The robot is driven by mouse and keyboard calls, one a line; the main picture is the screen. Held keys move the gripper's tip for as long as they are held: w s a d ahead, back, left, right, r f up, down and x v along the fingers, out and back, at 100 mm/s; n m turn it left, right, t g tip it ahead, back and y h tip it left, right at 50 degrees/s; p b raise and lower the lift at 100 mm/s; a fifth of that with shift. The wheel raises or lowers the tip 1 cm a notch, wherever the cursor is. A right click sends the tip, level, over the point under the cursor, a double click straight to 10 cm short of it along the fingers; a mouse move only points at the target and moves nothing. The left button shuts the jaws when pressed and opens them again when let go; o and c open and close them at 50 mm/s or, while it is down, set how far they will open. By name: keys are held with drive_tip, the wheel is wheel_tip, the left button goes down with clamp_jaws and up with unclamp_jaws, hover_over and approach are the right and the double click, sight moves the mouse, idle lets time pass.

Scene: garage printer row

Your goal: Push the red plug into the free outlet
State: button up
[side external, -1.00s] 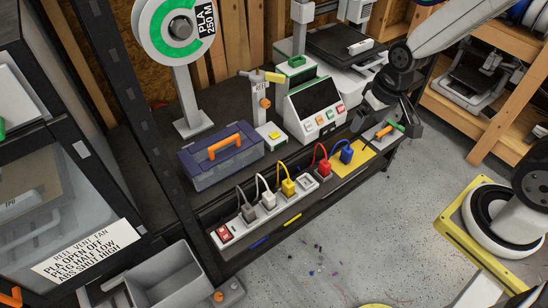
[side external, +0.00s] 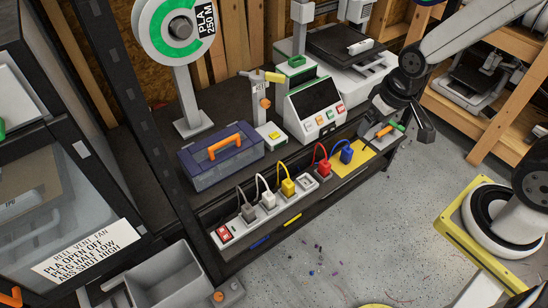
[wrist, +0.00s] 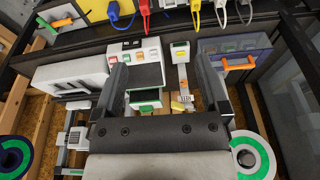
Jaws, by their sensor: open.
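The red plug (side external: 324,170) stands on its looped red cord near the right end of the white power strip (side external: 237,226); I cannot tell whether it touches the strip. It also shows at the top of the wrist view (wrist: 145,8). A free outlet (side external: 308,183) appears between the yellow plug (side external: 288,187) and the red plug. Grey (side external: 249,213) and white (side external: 268,200) plugs sit farther left in the strip. My gripper (side external: 402,128) is open and empty, up and right of the red plug. Its two fingers (wrist: 160,70) are wide apart in the wrist view.
A blue plug (side external: 346,155) is by the yellow mat (side external: 351,168), with an orange-and-green tool (side external: 388,130) nearby. A white control box (side external: 314,108) and a blue toolbox (side external: 220,158) stand behind the strip. A grey bin (side external: 165,280) is at lower left. The floor in front is mostly clear.

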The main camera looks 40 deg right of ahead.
drive_tip(key=w+d+f+m, duration=0.1)
drive_tip(key=w+f+m, duration=0.3)
drive_tip(key=w, duration=0.2)
drive_tip(key=m+g, duration=0.3)
drive_tip(key=m, duration=1)
hover_over(326, 163)
wheel_tip(326, 163, down, 24)
drive_tip(key=shift+f, duration=0.45)
drive_tip(key=shift+f, duration=1.25)
drive_tip(key=shift+f, duration=2.6)
